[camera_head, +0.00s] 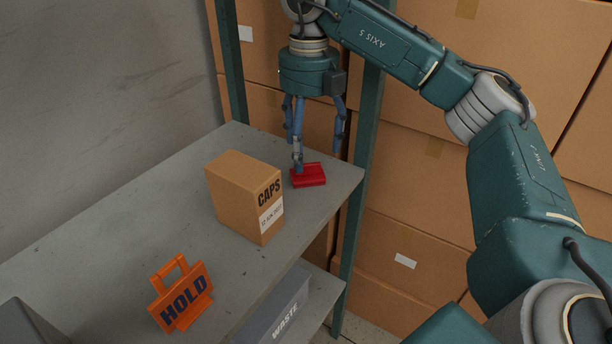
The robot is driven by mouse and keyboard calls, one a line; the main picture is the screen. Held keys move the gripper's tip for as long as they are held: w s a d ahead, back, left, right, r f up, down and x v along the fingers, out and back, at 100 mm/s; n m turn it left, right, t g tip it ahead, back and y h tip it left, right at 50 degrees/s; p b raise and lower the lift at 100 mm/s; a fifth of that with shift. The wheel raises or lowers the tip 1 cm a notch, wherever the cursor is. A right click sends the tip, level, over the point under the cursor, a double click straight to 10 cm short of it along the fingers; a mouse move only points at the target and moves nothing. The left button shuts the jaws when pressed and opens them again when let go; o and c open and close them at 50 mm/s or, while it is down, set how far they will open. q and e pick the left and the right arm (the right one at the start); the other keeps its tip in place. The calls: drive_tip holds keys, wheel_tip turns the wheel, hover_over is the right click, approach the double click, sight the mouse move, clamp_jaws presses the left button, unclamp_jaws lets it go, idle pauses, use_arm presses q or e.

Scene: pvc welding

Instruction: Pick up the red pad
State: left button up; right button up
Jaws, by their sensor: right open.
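The red pad (309,178) lies flat on the grey shelf top, near its far right corner and behind a cardboard box. My right gripper (316,160) points straight down above it, with its blue fingers spread and open. One fingertip is at the left part of the pad's back edge in the picture; I cannot tell whether it touches. Another finger hangs to the right, higher up and apart from the pad. Nothing is held. My left gripper is not in view.
A cardboard box marked CAPS (238,196) stands close to the pad on the left. An orange HOLD sign (182,294) is at the front. The grey shelf (120,215) is bare at left. A green post (362,150) rises by the right corner. A WASTE bin (275,312) sits below.

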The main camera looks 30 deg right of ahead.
sight(308, 164)
drive_tip(key=shift+w+f, duration=0.1)
drive_tip(key=shift+f, duration=0.6)
wheel_tip(308, 164, down, 4)
drive_tip(key=shift+r, duration=0.15)
drive_tip(key=shift+f, duration=0.5)
drive_tip(key=c, duration=0.4)
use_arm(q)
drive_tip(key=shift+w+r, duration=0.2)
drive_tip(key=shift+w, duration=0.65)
use_arm(e)
drive_tip(key=c, duration=1)
drive_tip(key=shift+o, duration=0.2)
